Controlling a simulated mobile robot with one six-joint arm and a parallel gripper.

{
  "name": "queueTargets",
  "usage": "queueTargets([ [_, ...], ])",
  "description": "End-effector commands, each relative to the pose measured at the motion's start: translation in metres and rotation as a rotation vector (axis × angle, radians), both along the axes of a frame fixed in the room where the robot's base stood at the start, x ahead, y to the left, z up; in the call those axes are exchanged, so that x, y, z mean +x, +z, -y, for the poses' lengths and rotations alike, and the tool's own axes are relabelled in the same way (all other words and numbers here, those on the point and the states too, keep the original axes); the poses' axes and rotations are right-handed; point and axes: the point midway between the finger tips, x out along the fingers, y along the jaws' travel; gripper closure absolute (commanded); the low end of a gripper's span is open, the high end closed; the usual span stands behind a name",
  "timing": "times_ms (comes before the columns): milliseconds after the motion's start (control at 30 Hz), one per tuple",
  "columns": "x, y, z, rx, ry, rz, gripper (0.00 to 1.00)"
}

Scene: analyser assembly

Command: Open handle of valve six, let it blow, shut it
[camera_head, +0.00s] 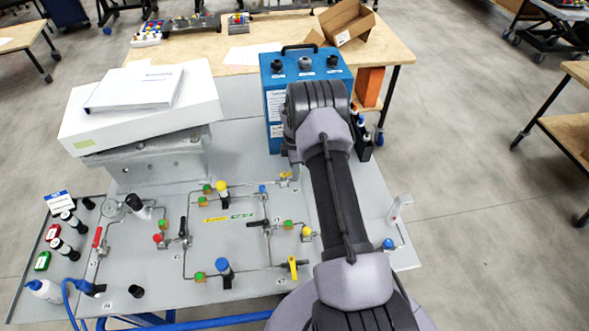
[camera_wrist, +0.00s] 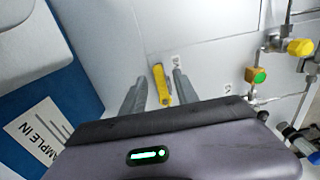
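A yellow valve handle (camera_wrist: 161,85) lies between the two fingers of my gripper (camera_wrist: 158,83) in the wrist view. The fingers are apart, with a visible gap on each side of the handle. A small label (camera_wrist: 176,60) beside it is too small to read, so I cannot confirm that this is valve six. The same handle appears to be the yellow one (camera_head: 286,176) in the head view, just in front of the blue box. My arm hides the gripper there. Another yellow handle (camera_head: 293,267) is at the panel's near side.
The blue box (camera_head: 278,100), marked SAMPLE IN, stands close to the handle; it also fills the wrist view's left side (camera_wrist: 50,85). A green fitting (camera_wrist: 257,76) and yellow knob (camera_wrist: 300,46) are at right.

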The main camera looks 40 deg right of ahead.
Motion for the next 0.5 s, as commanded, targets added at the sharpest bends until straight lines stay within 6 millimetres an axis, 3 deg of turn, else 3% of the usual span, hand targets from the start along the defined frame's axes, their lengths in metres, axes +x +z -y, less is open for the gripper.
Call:
queueTargets([
  [167, 0.0001, 0.0004, 0.0, 0.0, 0.0, 0.0, 0.64],
  [333, 0.0001, 0.0006, 0.0, 0.0, 0.0, 0.0, 0.97],
  [500, 0.0001, 0.0007, 0.0, 0.0, 0.0, 0.0, 1.0],
])
